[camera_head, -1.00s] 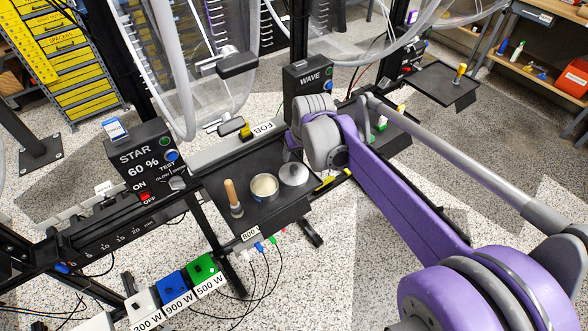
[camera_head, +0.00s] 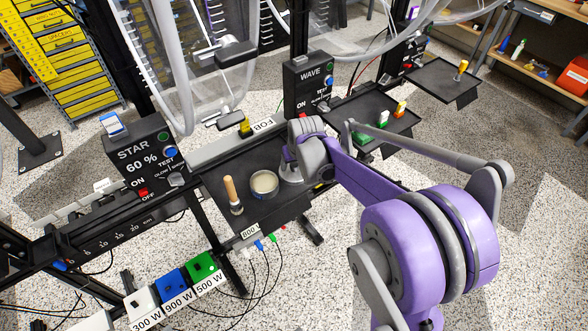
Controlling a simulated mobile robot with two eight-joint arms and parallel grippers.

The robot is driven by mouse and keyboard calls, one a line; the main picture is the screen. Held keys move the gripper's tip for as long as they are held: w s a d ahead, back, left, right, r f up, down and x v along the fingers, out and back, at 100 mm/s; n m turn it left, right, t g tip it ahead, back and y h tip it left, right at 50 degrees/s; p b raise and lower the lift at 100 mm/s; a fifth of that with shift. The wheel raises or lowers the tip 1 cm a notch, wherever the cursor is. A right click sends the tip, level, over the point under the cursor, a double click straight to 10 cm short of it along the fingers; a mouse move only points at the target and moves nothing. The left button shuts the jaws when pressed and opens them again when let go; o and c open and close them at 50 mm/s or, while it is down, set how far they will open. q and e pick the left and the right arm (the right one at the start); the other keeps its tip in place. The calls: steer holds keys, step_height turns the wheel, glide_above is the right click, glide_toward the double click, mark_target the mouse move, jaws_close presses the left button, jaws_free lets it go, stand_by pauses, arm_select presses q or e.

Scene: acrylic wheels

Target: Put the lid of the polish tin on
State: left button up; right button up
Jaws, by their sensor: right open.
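The open polish tin (camera_head: 264,183), round with a pale cream filling, stands on the black tray (camera_head: 272,211). My right gripper (camera_head: 290,172) is just right of the tin, low over the tray, pointing down. It is open, though its fingertips are hard to make out. The round silver lid lay at this spot on the tray, right of the tin; the gripper now covers it, so I cannot tell whether the fingers are around it. My left gripper is out of view.
A wooden-handled brush (camera_head: 232,195) stands on the tray left of the tin. The STAR control box (camera_head: 140,155) is to the left and the WAVE box (camera_head: 308,83) behind. Another tray (camera_head: 372,112) with small coloured items lies to the right.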

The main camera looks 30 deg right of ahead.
steer(key=shift+c, duration=0.3)
jaws_close()
